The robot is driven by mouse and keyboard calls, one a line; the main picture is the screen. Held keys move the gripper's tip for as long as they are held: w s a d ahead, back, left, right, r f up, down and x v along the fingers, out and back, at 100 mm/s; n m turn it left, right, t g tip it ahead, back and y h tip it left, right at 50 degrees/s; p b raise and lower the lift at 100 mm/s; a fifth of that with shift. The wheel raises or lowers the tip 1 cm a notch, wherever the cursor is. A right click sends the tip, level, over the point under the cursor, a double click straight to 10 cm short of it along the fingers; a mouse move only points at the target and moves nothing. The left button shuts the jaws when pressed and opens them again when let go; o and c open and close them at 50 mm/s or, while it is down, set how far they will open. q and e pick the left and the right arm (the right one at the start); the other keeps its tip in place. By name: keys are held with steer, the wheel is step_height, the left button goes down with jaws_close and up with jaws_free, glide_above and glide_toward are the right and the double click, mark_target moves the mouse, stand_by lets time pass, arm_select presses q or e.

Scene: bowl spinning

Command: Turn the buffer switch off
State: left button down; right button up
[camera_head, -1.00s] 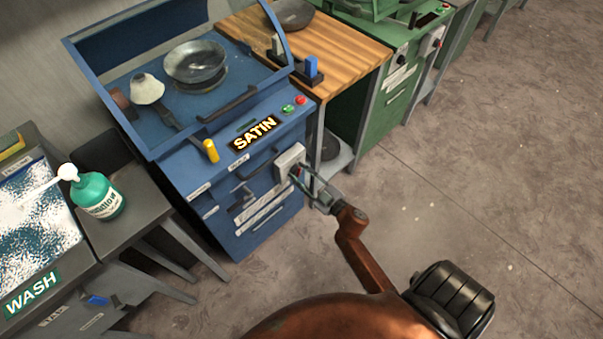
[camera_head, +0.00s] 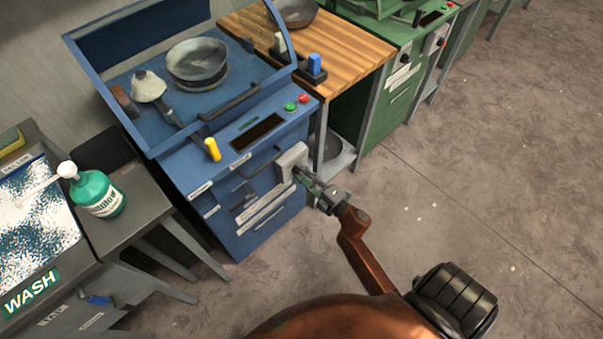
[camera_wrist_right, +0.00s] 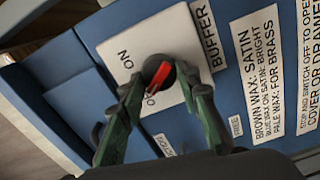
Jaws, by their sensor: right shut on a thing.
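The buffer switch (camera_head: 291,160) is a pale box on the front of the blue machine (camera_head: 235,210). In the right wrist view its plate (camera_wrist_right: 135,40) carries the words ON and OFF beside a black round knob with a red pointer (camera_wrist_right: 160,74). The pointer lies toward OFF, and part of that word is hidden. My right gripper (camera_wrist_right: 165,95) has its fingers on both sides of the knob and is shut on it. In the head view the right gripper (camera_head: 304,177) reaches the switch from the right. My left gripper is not in view.
A metal bowl (camera_head: 197,62) sits inside the open blue cabinet, beside a pale cone-shaped buff (camera_head: 147,86). The machine's display (camera_head: 257,132) is dark. A wash sink with a green bottle (camera_head: 98,193) stands left. A wooden bench (camera_head: 345,50) and green machine (camera_head: 395,80) stand right.

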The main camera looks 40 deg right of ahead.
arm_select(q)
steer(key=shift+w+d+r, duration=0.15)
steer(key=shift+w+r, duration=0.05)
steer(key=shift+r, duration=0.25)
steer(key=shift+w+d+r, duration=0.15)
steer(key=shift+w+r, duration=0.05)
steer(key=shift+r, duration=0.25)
arm_select(e)
steer(key=shift+f+n, duration=0.1)
steer(key=shift+n, duration=0.9)
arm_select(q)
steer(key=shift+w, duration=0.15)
arm_select(e)
steer(key=o, duration=1.1)
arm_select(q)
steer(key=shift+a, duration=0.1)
arm_select(e)
steer(key=shift+o, duration=0.2)
steer(key=s+d, duration=0.1)
steer(key=s, duration=1.1)
